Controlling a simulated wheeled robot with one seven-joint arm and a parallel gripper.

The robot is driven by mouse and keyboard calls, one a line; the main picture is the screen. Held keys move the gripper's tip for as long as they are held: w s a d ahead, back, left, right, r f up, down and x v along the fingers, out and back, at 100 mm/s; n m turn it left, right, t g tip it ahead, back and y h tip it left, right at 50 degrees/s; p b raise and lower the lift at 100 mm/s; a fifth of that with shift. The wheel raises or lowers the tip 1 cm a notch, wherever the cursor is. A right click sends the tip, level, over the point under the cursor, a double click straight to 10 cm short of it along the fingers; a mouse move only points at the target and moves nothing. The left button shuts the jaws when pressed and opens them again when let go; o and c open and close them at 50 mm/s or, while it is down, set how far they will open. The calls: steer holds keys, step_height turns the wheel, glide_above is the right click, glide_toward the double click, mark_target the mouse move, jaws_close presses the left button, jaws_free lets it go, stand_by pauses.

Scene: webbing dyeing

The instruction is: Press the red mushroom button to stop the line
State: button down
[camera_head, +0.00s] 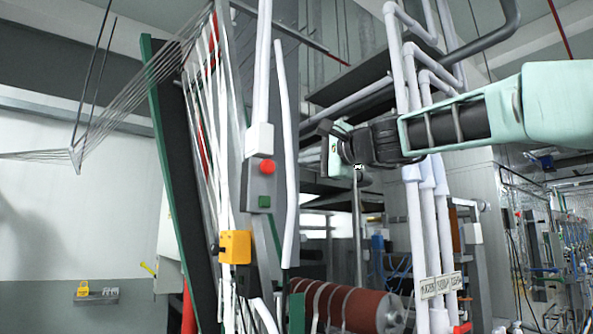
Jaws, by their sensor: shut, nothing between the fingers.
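The red mushroom button (267,167) sits on a narrow grey control plate on the upright machine post, left of centre. My arm reaches in from the right, and my gripper (328,129) points left toward the post. The gripper is shut and empty. Its tip appears to the right of the red button and a little higher in the picture, with a visible gap between them. I cannot tell the gap in depth. The red button is fully in view, and nothing covers it.
A yellow box (235,247) is mounted on the frame below left of the buttons. White pipes (415,200) stand behind my arm. A pale vertical tube (284,150) runs beside the button plate. A red-brown roller (345,305) with pale bands lies below. Webbing strands run up the left frame.

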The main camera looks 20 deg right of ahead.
steer(key=shift+b+v, duration=0.3)
steer(key=shift+v, duration=0.85)
